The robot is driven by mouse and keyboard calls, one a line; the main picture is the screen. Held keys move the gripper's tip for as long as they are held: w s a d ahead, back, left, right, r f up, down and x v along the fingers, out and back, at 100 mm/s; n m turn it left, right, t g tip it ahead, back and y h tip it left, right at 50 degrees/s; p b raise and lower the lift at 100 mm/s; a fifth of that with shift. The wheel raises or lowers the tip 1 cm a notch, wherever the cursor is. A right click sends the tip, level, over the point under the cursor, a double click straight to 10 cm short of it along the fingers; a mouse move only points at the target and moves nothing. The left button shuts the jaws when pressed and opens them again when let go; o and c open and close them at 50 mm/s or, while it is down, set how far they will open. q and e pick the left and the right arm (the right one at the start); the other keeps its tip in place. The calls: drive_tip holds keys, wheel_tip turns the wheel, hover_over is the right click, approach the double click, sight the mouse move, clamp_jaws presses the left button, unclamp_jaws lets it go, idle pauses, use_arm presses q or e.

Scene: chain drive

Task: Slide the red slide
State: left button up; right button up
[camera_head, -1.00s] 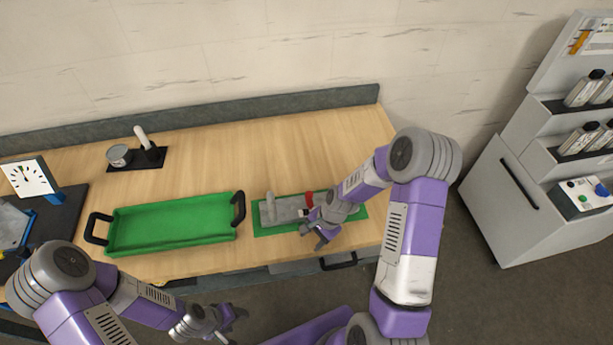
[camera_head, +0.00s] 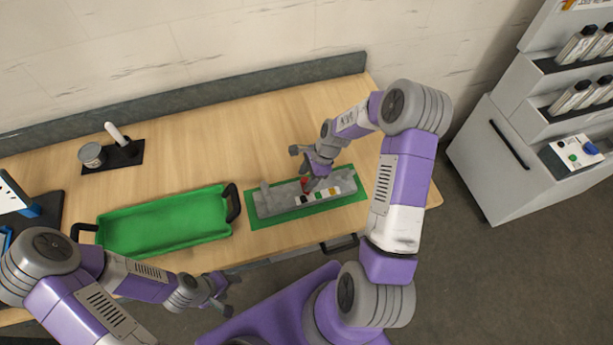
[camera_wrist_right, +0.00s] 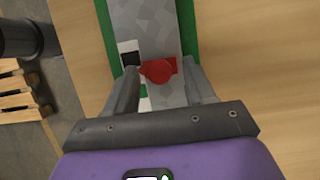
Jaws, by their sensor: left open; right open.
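The red slide (camera_wrist_right: 158,70) sits on a long grey block in the right wrist view. In the head view only a bit of the red slide (camera_head: 306,184) shows beside my right gripper. The grey block (camera_head: 275,200) lies on a green mat (camera_head: 262,224) and has black, white, green and yellow marks along its front side. My right gripper (camera_wrist_right: 158,78) is open, with one finger on each side of the red slide. I cannot tell whether the fingers touch it. My left gripper (camera_head: 228,293) is open and empty in front of the table edge.
A green tray (camera_head: 165,222) with black handles stands left of the mat. A can (camera_head: 92,155) and a white-handled tool (camera_head: 117,133) stand on a dark base at the back left. A grey cabinet (camera_head: 500,150) stands to the right. The table behind the mat is clear.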

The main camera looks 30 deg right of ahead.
drive_tip(key=shift+a+f, duration=0.15)
drive_tip(key=shift+f, duration=0.1)
clamp_jaws()
